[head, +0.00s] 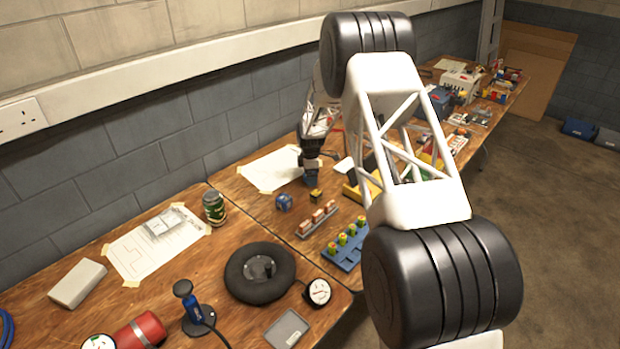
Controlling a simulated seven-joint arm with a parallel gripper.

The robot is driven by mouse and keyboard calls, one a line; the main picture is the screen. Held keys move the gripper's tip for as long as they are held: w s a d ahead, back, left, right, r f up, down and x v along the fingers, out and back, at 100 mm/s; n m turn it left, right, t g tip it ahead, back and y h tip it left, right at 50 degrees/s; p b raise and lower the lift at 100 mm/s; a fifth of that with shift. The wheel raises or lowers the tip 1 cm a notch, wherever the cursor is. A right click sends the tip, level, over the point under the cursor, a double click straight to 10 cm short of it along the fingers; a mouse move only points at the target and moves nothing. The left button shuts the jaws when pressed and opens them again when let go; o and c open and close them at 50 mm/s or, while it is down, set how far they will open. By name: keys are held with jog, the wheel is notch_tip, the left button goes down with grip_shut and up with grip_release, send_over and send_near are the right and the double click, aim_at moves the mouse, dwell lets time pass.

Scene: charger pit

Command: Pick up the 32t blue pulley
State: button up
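My gripper (309,172) points down over the far table, beside the right part of a taped white sheet. A small blue piece (310,181) shows right at its fingertips; I cannot tell whether it is held, touched or just below them. Another small blue block-like piece (284,203) stands on the wood, nearer and to the left of the gripper. Both are too small to read any marking, so I cannot tell which is the 32t blue pulley. The fingers are too small and dark to show whether they are open or shut.
A small yellow-and-black piece (316,196) stands just in front of the gripper. Nearby are a rack of orange-brown parts (316,220) and a blue holder (341,257) with yellow-green parts. A green can (214,208) stands left. My arm hides part of the table at right.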

jog(key=shift+c, duration=0.2)
jog(key=c, duration=1)
jog(key=shift+r, duration=0.15)
jog(key=shift+r, duration=4.9)
